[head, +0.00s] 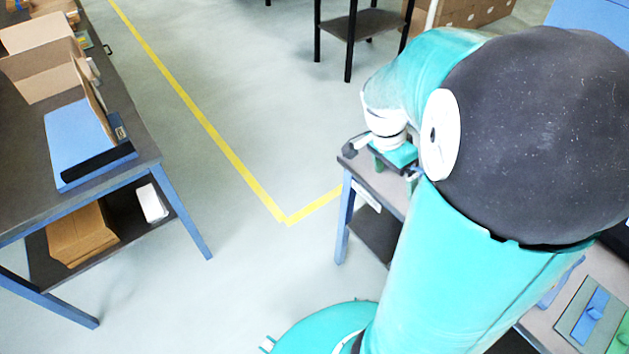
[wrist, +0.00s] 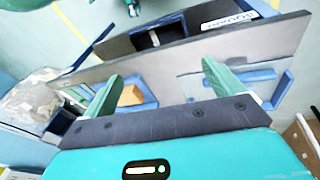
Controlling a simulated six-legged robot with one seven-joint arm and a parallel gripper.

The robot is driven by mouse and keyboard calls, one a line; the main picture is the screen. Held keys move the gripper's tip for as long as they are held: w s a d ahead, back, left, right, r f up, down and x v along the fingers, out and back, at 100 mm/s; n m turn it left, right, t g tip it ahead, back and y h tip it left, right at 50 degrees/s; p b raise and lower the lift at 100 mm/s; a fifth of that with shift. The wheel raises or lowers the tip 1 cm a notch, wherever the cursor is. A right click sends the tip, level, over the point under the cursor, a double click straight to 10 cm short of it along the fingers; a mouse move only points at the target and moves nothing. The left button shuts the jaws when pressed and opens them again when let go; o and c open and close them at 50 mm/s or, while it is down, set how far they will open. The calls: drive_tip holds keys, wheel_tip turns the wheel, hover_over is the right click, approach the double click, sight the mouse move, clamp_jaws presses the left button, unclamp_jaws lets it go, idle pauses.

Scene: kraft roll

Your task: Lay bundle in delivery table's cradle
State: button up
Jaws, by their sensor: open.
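My gripper (wrist: 160,72) is open in the wrist view, its two green fingers apart above a grey table top (wrist: 180,75) with nothing held between them. A small tan block (wrist: 131,95) lies near the left finger, beside or in a blue part (wrist: 146,87). I cannot tell whether the tan block belongs to the bundle or the blue part to the cradle. In the head view my gripper (head: 394,168) is over the corner of a blue-legged table (head: 385,186), mostly hidden by my arm.
A dark workbench (head: 150,150) with cardboard boxes (head: 45,72) and a blue tray (head: 75,140) stands at left. Floor between the tables is clear, with a yellow line (head: 205,123). A mat (head: 572,318) lies lower right.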

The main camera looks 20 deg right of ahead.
drive_tip(key=s+a+r+n+t+y, duration=0.1)
drive_tip(key=s+a+r+n+t, duration=0.1)
drive_tip(key=a+r+n+t, duration=0.2)
drive_tip(key=s+a+r+n+t+y, duration=0.1)
drive_tip(key=s+a+r+n+t, duration=0.1)
drive_tip(key=a+r+n, duration=0.6)
drive_tip(key=a+n+t, duration=0.1)
drive_tip(key=a+n, duration=0.4)
drive_tip(key=a, duration=0.4)
drive_tip(key=shift+r+t, duration=0.3)
drive_tip(key=shift+t, duration=0.1)
drive_tip(key=shift+c, duration=0.2)
